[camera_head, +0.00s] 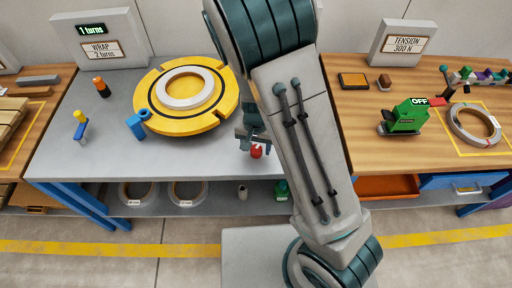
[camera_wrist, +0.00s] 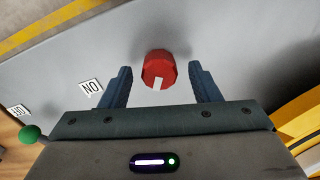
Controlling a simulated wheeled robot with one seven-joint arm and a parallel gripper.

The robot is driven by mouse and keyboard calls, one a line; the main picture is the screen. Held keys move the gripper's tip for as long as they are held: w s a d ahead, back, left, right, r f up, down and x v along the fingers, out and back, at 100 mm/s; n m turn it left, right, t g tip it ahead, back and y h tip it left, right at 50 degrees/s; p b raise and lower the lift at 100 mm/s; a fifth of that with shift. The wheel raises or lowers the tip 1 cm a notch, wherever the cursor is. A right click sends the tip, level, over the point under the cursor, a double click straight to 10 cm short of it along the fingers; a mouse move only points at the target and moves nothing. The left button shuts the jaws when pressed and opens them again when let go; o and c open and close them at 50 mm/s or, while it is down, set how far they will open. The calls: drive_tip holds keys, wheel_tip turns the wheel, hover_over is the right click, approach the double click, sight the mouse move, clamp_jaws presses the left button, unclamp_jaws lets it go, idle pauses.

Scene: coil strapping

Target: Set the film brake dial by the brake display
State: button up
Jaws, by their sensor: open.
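The red dial (camera_wrist: 159,67) lies between and just beyond my fingertips in the wrist view. Its white mark points down in that picture, towards my gripper's body. In the head view the red dial (camera_head: 257,152) sits at the front edge of the grey table, just below my gripper (camera_head: 252,135). My gripper (camera_wrist: 160,72) is open, with a finger on either side of the dial and a gap to each. Whether the fingers reach down around it I cannot tell. No display that I can read names the brake.
A display (camera_head: 91,29) reads "1 turns" above a "WRAP 2 turns" card. A sign (camera_head: 405,45) reads "TENSION 300 N". A yellow turntable (camera_head: 183,125) with a coil stands left of my gripper. A green tool (camera_head: 405,117) marked OFF stands on the right bench.

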sight(256, 149)
drive_tip(key=shift+f, duration=0.25)
drive_tip(key=c, duration=1)
drive_tip(key=shift+r+m+p, duration=0.15)
drive_tip(key=shift+m+p, duration=0.4)
drive_tip(key=shift+m, duration=0.85)
drive_tip(key=o, duration=1)
wheel_tip(256, 149, up, 14)
drive_tip(key=p, duration=0.3)
drive_tip(key=shift+f, duration=0.2)
